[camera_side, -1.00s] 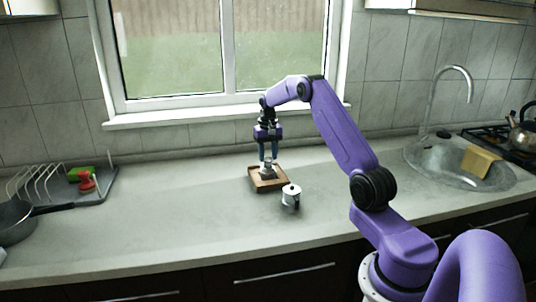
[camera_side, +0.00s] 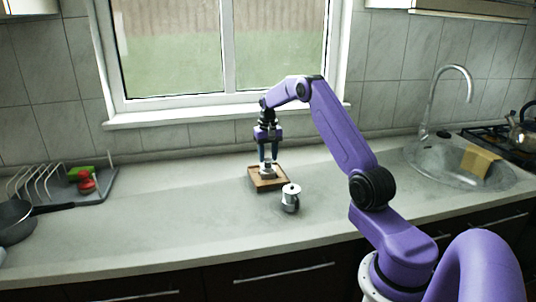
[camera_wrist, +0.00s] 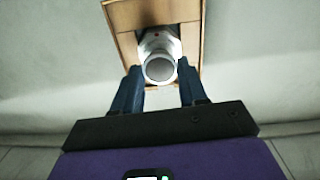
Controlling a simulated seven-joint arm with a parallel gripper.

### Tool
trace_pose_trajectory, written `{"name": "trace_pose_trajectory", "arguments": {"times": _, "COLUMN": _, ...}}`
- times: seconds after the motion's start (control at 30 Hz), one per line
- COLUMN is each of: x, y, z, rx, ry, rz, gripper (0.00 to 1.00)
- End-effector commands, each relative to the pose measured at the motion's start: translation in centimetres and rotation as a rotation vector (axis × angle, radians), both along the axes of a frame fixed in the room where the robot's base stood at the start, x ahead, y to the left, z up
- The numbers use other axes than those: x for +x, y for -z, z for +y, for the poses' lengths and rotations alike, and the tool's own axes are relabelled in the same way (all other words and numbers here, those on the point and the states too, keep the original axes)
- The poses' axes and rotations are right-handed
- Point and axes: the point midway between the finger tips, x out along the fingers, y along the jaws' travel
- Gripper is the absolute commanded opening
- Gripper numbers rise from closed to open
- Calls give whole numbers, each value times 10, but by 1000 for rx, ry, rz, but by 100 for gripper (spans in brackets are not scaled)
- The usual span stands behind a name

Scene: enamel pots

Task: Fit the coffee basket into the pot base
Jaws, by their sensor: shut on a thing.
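My gripper (camera_side: 268,165) points straight down over a shallow wooden tray (camera_side: 279,183). In the wrist view my gripper (camera_wrist: 160,92) has its fingers on both sides of the coffee basket (camera_wrist: 160,69), a round grey metal cup with an open rim, and is shut on it. The basket lines up closely with the base in this view. I cannot tell whether the basket is inside it or just above.
A white and grey pot part with a dark handle (camera_side: 291,198) stands in front of the tray, to its right. A dish rack (camera_side: 40,184) and pan (camera_side: 14,220) are at left, the sink (camera_side: 450,172) at right. Counter left of the tray is clear.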

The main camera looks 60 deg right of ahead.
Motion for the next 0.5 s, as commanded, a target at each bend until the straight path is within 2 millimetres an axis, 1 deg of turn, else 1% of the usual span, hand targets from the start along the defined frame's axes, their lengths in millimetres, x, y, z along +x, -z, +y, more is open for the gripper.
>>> {"name": "trace_pose_trajectory", "arguments": {"times": 0.5, "x": 0, "y": 9, "z": 0, "rx": 0, "ry": 0, "rz": 0, "gripper": 18}}
